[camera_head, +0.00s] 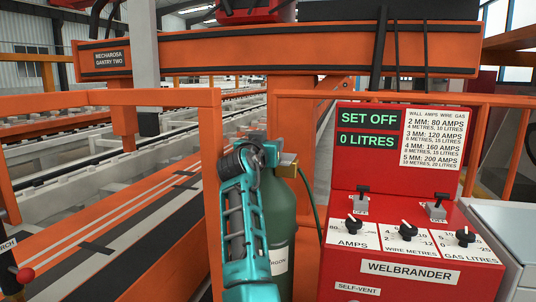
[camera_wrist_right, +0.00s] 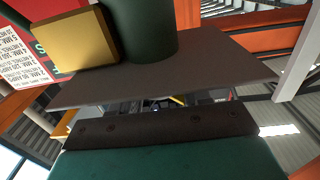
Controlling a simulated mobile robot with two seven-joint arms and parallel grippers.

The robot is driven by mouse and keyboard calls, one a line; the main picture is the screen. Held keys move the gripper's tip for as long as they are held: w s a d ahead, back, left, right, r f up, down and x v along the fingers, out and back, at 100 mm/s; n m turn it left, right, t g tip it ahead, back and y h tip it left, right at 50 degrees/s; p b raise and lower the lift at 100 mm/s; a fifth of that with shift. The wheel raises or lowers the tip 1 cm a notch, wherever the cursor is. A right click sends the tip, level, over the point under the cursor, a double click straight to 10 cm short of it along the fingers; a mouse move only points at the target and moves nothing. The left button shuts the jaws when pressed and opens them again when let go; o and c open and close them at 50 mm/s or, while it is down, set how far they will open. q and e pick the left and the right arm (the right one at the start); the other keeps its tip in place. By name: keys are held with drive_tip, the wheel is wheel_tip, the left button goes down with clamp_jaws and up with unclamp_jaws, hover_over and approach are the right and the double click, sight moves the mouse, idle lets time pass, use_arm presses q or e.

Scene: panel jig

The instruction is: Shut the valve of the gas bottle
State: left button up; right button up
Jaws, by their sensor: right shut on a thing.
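The green gas bottle (camera_head: 281,230) stands upright beside the red welding set, with a brass block (camera_head: 288,165) on the right of its top. My right gripper (camera_head: 262,153) is at the bottle's top, to the left of the brass block, and is shut on the valve. My own arm and gripper hide the valve and part of the bottle. The right wrist view shows the brass block (camera_wrist_right: 75,40) close up, next to a dark green round part (camera_wrist_right: 144,30). A wide dark plate lies across that view. My left gripper is out of view.
The red welding set (camera_head: 410,210) stands close to the right; its display (camera_head: 368,129) reads "SET OFF" and "0 LITRES". A hose (camera_head: 309,195) runs down beside the bottle. An orange frame post (camera_head: 210,190) stands close to the left.

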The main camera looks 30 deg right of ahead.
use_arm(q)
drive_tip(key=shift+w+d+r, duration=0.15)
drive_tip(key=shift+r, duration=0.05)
use_arm(e)
drive_tip(key=shift+r, duration=0.5)
drive_tip(key=o, duration=0.7)
drive_tip(key=shift+o, duration=1.3)
drive_tip(key=shift+f, duration=0.1)
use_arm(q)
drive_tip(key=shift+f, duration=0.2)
use_arm(e)
drive_tip(key=shift+f, duration=0.15)
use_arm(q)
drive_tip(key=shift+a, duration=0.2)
use_arm(e)
drive_tip(key=shift+f, duration=0.1)
